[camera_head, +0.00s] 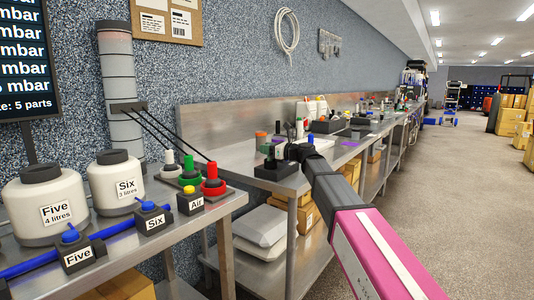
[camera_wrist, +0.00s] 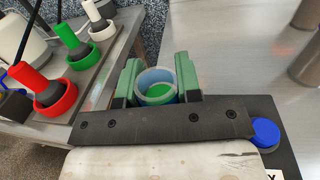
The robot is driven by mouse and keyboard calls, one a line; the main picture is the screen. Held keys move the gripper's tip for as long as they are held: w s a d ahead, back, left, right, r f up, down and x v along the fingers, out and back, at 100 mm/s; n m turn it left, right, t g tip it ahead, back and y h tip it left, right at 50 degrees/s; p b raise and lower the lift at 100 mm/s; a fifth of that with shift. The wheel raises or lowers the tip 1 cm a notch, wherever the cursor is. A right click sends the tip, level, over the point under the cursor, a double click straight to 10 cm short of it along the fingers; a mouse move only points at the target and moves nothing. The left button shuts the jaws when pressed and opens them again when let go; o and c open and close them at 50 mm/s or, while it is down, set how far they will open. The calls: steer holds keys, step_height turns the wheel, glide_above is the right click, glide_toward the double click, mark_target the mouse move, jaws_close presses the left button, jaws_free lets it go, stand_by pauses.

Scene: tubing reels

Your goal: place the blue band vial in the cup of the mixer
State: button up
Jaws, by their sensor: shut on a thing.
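My gripper (camera_wrist: 157,78) has its two green fingers shut on the blue band vial (camera_wrist: 156,96), one on either side. The vial is seen from above as an open ring with a blue wall and green inside. In the head view my gripper (camera_head: 296,152) is over the near end of the long steel bench, and the vial cannot be made out there. A dark unit (camera_wrist: 288,128) with a blue round top and a partly cut-off label shows at the right of the wrist view. I cannot tell whether it is the mixer; no cup is clearly visible.
Red (camera_head: 211,178), green and white plugs stand on the nearer bench at left, beside white jugs (camera_head: 44,203) and blue valves. A gap separates the two benches. A black block (camera_head: 275,171) sits at the long bench's near corner. More items stand farther along.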

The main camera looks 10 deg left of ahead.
steer(key=shift+f, duration=0.75)
steer(key=o, duration=0.9)
steer(key=shift+f, duration=0.1)
steer(key=v, duration=1.2)
